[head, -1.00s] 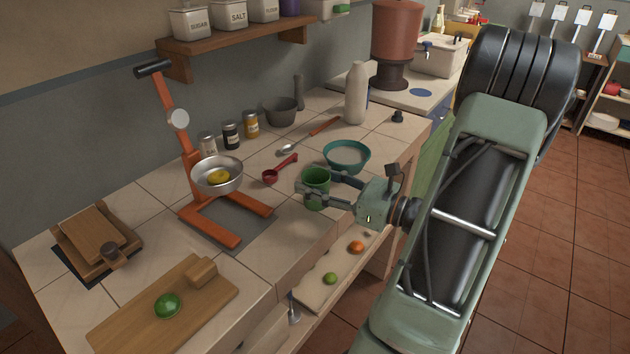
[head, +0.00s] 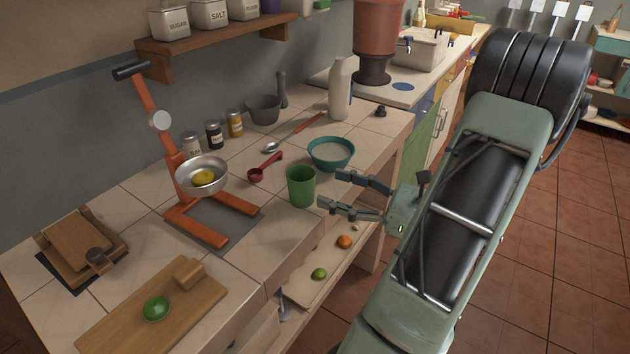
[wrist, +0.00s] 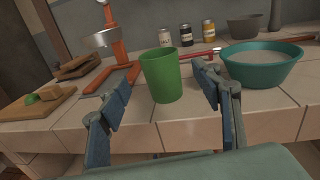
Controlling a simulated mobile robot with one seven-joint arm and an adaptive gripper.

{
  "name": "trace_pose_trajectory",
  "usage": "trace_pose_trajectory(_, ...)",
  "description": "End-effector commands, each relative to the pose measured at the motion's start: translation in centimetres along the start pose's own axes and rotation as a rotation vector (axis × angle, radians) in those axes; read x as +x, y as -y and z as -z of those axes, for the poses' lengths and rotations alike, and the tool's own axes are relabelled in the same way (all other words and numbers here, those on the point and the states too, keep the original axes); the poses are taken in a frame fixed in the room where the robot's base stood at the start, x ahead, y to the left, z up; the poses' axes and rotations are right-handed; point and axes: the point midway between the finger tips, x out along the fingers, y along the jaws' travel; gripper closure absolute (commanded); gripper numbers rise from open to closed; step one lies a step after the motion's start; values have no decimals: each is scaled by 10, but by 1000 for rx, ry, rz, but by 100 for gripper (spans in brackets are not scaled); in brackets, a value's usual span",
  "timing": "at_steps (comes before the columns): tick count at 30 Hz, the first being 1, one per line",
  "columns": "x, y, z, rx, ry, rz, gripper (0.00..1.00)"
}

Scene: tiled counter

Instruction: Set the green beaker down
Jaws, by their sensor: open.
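The green beaker (head: 301,187) stands upright on the tiled counter, near its front edge. It also shows in the wrist view (wrist: 160,76), ahead of and between the fingers. My gripper (head: 328,189) is open and empty, just to the right of the beaker in the head view. Its fingers (wrist: 163,92) are spread wide in the wrist view, and the beaker appears apart from them.
A teal bowl (head: 331,153) of pale contents stands close behind the beaker. A red measuring scoop (head: 264,168) lies to its left. An orange stand (head: 172,150) holds a metal pan (head: 201,178). A cutting board (head: 150,312) is at front left. An open shelf (head: 318,284) lies below.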

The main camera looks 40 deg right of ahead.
Motion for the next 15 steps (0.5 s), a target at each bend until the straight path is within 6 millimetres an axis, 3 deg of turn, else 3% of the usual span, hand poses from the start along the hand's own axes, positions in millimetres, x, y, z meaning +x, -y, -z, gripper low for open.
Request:
trace_pose_trajectory(6, -26, 0, 0, 1, 1, -1, 41)
trace_pose_trajectory(15, -30, 0, 0, 1, 1, -1, 41)
